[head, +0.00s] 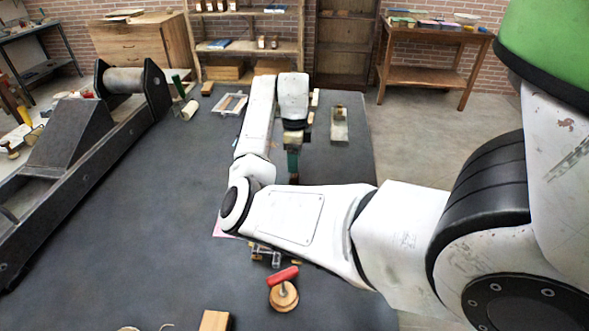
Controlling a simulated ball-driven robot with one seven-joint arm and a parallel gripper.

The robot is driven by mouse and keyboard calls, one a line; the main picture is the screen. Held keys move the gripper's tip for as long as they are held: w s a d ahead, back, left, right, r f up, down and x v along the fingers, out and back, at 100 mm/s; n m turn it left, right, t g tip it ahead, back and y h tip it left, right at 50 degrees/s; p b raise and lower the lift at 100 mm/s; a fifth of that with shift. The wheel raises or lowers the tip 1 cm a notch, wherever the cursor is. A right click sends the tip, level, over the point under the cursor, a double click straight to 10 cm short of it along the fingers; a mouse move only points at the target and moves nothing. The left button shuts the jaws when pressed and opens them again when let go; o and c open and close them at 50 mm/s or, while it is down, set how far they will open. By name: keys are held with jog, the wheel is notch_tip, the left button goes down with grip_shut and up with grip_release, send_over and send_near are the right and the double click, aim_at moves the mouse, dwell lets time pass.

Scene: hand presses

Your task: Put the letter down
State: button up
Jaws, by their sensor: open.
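My gripper (293,148) points down over the dark table, beyond my bent white forearm. A narrow upright green piece shows at the fingertips, with a brownish part below it. I cannot tell whether this green piece is part of the fingers or a separate thing. The jaws are open, but the gap between them is too small to make out. I cannot pick out the letter for certain. My forearm hides part of the table in front of the gripper.
The table (140,230) has wide free room at left. A dark press with a roller (124,80) stands along the left. A red-handled tool (283,277), a round wooden knob (284,298) and a wooden block (214,321) lie near. A frame (229,104) and a tray (339,130) lie farther back.

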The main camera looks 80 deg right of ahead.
aim_at(295, 175)
notch_tip(295, 175, up, 7)
jog(key=shift+b, duration=0.4)
